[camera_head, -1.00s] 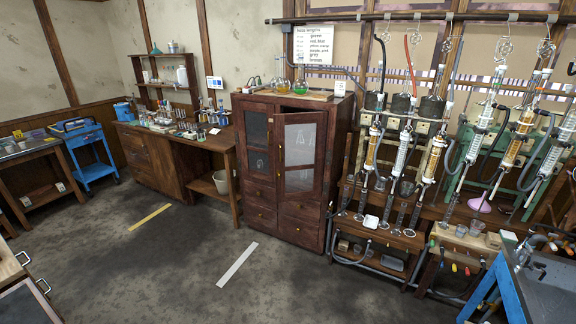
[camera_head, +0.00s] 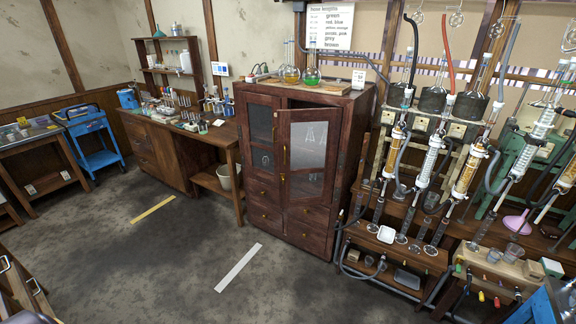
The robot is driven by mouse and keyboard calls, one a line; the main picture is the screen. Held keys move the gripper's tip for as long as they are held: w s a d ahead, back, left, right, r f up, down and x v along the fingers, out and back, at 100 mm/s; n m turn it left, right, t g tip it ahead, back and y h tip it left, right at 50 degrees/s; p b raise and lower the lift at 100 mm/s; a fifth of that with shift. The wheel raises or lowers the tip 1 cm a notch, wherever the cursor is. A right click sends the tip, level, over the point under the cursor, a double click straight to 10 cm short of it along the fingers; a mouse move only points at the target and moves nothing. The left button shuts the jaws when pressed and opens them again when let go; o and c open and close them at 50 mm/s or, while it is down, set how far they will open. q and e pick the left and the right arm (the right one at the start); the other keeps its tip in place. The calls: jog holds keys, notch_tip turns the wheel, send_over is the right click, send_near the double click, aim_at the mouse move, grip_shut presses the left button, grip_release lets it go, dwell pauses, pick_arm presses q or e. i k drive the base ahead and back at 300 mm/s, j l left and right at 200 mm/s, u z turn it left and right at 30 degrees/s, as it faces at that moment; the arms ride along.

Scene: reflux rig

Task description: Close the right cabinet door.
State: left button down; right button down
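The wooden cabinet (camera_head: 262,190) stands ahead, right of the picture's middle, with drawers below its doors. Its right door (camera_head: 307,158) has a glass panel and stands partly open, swung out toward me, with a dark gap along its top. A brass handle (camera_head: 284,156) is on the door's left edge. The left door (camera_head: 261,125) looks shut. Neither of my grippers shows in the head view.
Flasks (camera_head: 311,72) stand on the cabinet top. A glassware rig (camera_head: 430,150) with a low shelf stands close to the cabinet's right. A workbench (camera_head: 180,148) is to its left. The floor in front is clear except for white (camera_head: 238,268) and yellow (camera_head: 153,209) strips.

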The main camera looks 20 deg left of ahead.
aim_at(333, 115)
jog(key=i+j+z, duration=0.1)
jog(key=i+j, duration=0.2)
jog(key=j, duration=0.15)
jog(key=i+j, duration=0.3)
jog(key=j, duration=0.15)
jog(key=i+z, duration=0.05)
